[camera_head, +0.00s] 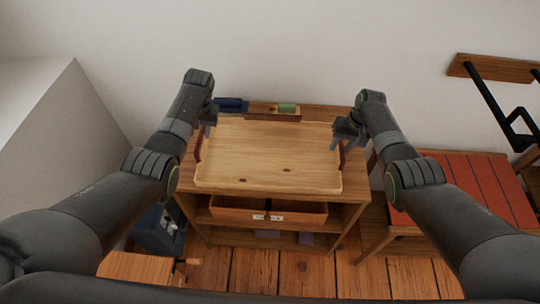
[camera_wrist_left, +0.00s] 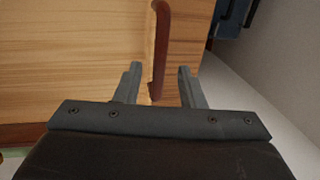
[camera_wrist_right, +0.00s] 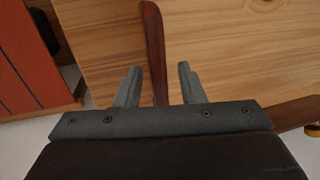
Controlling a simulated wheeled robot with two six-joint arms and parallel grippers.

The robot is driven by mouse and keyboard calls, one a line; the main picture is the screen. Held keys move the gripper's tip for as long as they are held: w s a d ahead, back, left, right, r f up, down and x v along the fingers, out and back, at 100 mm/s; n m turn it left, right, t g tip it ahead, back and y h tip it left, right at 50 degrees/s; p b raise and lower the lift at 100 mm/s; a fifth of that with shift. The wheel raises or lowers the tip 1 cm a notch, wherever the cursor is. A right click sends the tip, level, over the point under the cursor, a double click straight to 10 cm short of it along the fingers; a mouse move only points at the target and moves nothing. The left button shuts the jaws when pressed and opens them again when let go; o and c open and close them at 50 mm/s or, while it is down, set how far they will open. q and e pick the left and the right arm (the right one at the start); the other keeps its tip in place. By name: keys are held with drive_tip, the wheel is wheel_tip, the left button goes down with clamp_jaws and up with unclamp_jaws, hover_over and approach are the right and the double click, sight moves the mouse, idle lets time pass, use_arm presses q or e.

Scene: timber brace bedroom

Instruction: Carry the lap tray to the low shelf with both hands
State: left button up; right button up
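The lap tray (camera_head: 268,155) is a pale wooden tray with dark red-brown side handles. It lies level over the top of a wooden shelf unit (camera_head: 352,190); I cannot tell whether it touches that top. My left gripper (camera_head: 208,120) is open at the left handle (camera_head: 198,148); in the left wrist view this handle (camera_wrist_left: 161,40) runs between the spread fingers (camera_wrist_left: 158,85). My right gripper (camera_head: 343,137) is open at the right handle (camera_head: 341,160); in the right wrist view that handle (camera_wrist_right: 154,50) lies between the fingers (camera_wrist_right: 158,85), with gaps beside it.
Behind the tray are a blue item (camera_head: 231,105) and a green item (camera_head: 286,107). A drawer (camera_head: 240,213) sits below. A red-topped bench (camera_head: 470,190) stands right, a dark blue bin (camera_head: 157,232) left. Wooden floor (camera_head: 310,275) lies in front.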

drive_tip(key=shift+r, duration=0.1)
use_arm(q)
wheel_tip(320, 180, up, 8)
drive_tip(key=d, duration=0.1)
drive_tip(key=shift+d+f, duration=0.15)
drive_tip(key=shift+d, duration=0.1)
use_arm(e)
wheel_tip(320, 180, up, 12)
drive_tip(key=d, duration=0.2)
drive_tip(key=shift+d+f, duration=0.2)
drive_tip(key=shift+f, duration=0.05)
